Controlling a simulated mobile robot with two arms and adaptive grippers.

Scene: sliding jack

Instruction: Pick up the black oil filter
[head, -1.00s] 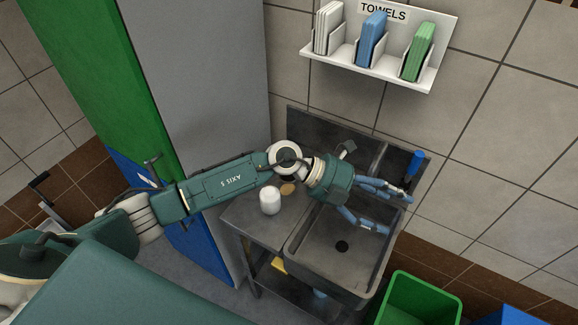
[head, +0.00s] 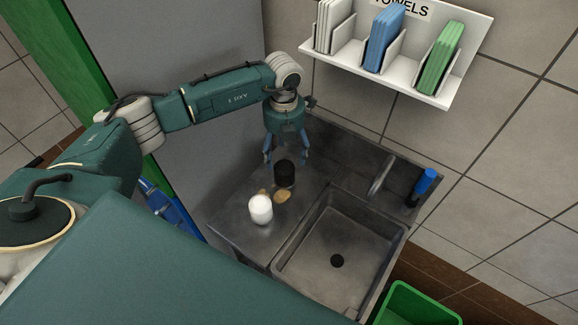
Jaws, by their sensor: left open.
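The black oil filter (head: 284,174) is a dark upright cylinder on the metal counter left of the sink, in the head view. My left gripper (head: 287,160) points down over it, open, with its blue fingers spread to either side of the filter. Whether the fingers touch it I cannot tell. The filter's top is partly hidden by the gripper. My right gripper is not in view.
A white cylinder (head: 260,209) stands on the counter in front of the filter, with small tan pieces (head: 282,196) between them. The sink basin (head: 340,246) is empty. A blue-handled item (head: 426,182) stands at the back right. A towel rack (head: 398,62) hangs above.

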